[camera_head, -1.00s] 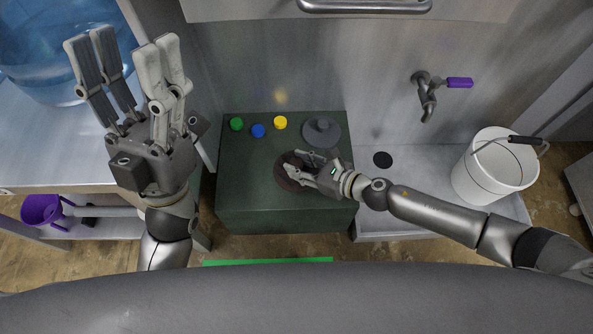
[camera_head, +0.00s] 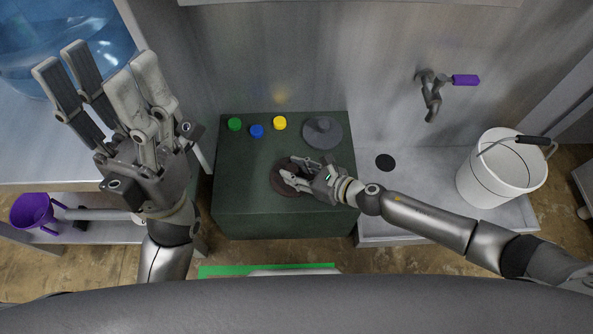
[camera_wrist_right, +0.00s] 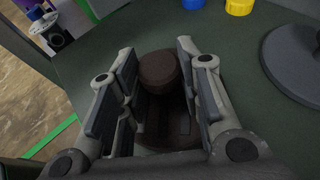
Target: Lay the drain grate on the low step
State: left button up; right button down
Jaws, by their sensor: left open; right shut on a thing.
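The drain grate appears to be the dark brown round disc (camera_head: 280,182) with a raised knob, lying flat on the green cabinet top. Slot-like marks show on it in the right wrist view (camera_wrist_right: 165,138). My right gripper (camera_head: 296,176) is low over the disc and shut on its knob (camera_wrist_right: 160,72), with fingers on both sides. The fingers hide part of the disc. The low step (camera_head: 410,205) is the grey slab right of the cabinet, with a round black spot (camera_head: 385,162). My left gripper (camera_head: 95,80) is raised at the left, open and empty.
On the green cabinet (camera_head: 285,222) sit a grey knobbed disc (camera_head: 330,136) and green (camera_head: 234,124), blue (camera_head: 257,131) and yellow (camera_head: 280,123) caps. A white bucket (camera_head: 490,180) stands on the step's right. A tap (camera_head: 432,100) projects from the wall above it.

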jog(key=shift+f, duration=0.1)
jog(key=c, duration=1)
grip_release()
jog(key=shift+c, duration=0.2)
